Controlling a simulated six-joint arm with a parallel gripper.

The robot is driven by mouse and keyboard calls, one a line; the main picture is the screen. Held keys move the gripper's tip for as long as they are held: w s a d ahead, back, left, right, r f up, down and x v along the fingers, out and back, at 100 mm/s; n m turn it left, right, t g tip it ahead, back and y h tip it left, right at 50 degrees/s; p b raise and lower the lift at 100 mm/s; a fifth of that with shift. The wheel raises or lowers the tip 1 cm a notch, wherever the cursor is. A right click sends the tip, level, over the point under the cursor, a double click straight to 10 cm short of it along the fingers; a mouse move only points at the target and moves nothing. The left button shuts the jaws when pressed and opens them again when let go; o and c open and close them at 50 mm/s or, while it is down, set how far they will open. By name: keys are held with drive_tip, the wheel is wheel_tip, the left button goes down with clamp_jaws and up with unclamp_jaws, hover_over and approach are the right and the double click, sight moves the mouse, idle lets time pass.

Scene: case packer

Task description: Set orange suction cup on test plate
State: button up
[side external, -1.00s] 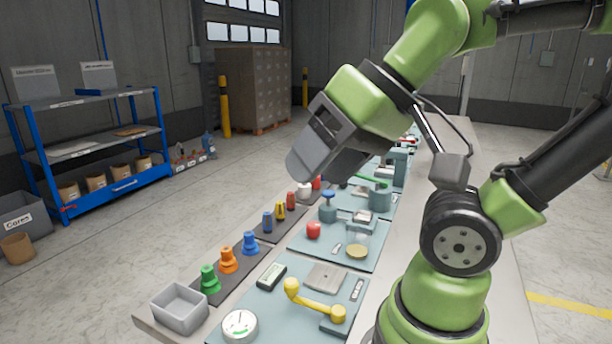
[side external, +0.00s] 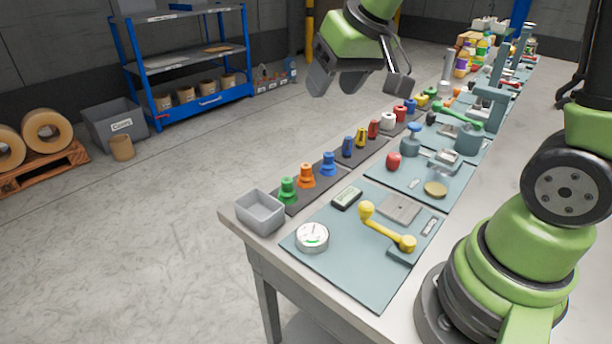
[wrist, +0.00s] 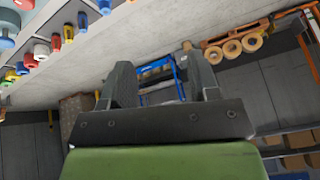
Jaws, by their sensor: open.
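The orange suction cup (side external: 306,176) stands upright on a dark strip in the side view, between a green cup (side external: 288,190) and a blue cup (side external: 328,164). A flat grey square plate, apparently the test plate (side external: 401,208), lies bare on the front teal mat, behind a yellow lever. My gripper (side external: 360,86) is raised above and beyond the cups, with its fingers apart and nothing between them. In the wrist view my gripper (wrist: 160,62) is also open and empty. I cannot pick out the orange cup or the plate there.
A grey bin (side external: 260,212) and a round gauge (side external: 312,237) sit at the table's near end. The yellow lever (side external: 385,228) rises close to the plate. A red knob (side external: 393,160) and several coloured parts stand farther along. Left of the table is open floor.

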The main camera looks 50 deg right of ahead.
drive_tip(key=shift+n+g+h, duration=0.4)
drive_tip(key=shift+n+g, duration=0.1)
drive_tip(key=shift+g, duration=0.2)
drive_tip(key=d+x, duration=0.1)
drive_tip(key=x, duration=0.6)
drive_tip(key=w+d+x, duration=0.1)
drive_tip(key=d+x, duration=0.1)
drive_tip(key=x, duration=0.4)
drive_tip(key=d+r+x, duration=0.1)
drive_tip(key=x, duration=0.6)
drive_tip(key=shift+w+d+f, duration=0.35)
drive_tip(key=shift+d, duration=0.05)
drive_tip(key=shift+x, duration=2.9)
drive_tip(key=shift+s+a, duration=0.1)
drive_tip(key=shift+a, duration=0.05)
clamp_jaws()
drive_tip(key=r, duration=1)
drive_tip(key=shift+s+a+r, duration=0.2)
drive_tip(key=shift+s+a, duration=0.1)
drive_tip(key=shift+a, duration=0.1)
drive_tip(key=s+a+r+n, duration=0.1)
drive_tip(key=s+a+r, duration=0.1)
drive_tip(key=s+a, duration=0.35)
drive_tip(key=s+a+r+n, duration=0.1)
drive_tip(key=s+a+r, duration=0.2)
drive_tip(key=s, duration=0.5)
drive_tip(key=m, duration=0.2)
hover_over(306, 165)
wheel_tip(306, 165, down, 5)
drive_tip(key=shift+f, duration=0.2)
